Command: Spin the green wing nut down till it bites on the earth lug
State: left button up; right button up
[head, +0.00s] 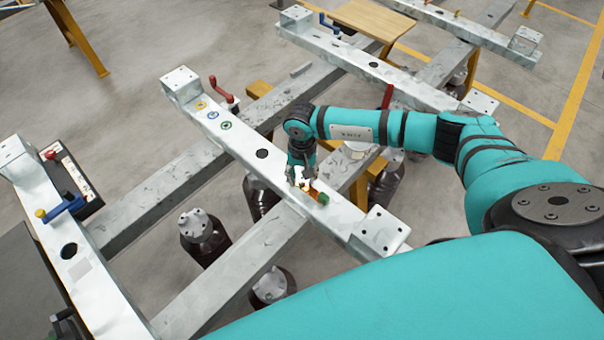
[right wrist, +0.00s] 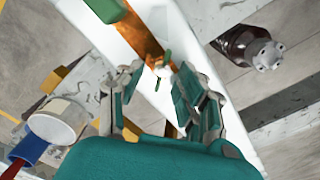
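The green wing nut (right wrist: 168,57) shows in the right wrist view as small thin green wings at the end of a copper-coloured strip, which looks like the earth lug (right wrist: 136,28). The strip lies on a white beam; in the head view the orange lug (head: 313,191) shows just beside my gripper. My right gripper (head: 301,181) points down over the beam. In the right wrist view its two fingers (right wrist: 160,77) stand apart on either side of the nut, with clear gaps. Whether the nut touches the lug cannot be told. My left gripper is not in view.
A green block (head: 323,198) sits at the strip's other end. The pale beam (head: 262,172) carries coloured rings (head: 212,115) and a dark hole. A red lever (head: 219,92) stands behind it. Brown insulators (head: 203,236) hang below. A blue handle (head: 62,206) is on the left beam.

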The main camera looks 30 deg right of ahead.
grip_shut()
dwell(0.4)
jog(key=m+b, duration=0.2)
jog(key=m, duration=0.1)
jog(key=shift+d+f+b, duration=0.1)
jog(key=shift+f+b, duration=0.05)
jog(key=shift+b, duration=0.25)
jog(key=shift+s+m+b, duration=0.1)
jog(key=shift+m+b, duration=1.15)
jog(key=shift+m, duration=1.05)
jog(key=shift+r, duration=0.2)
grip_release()
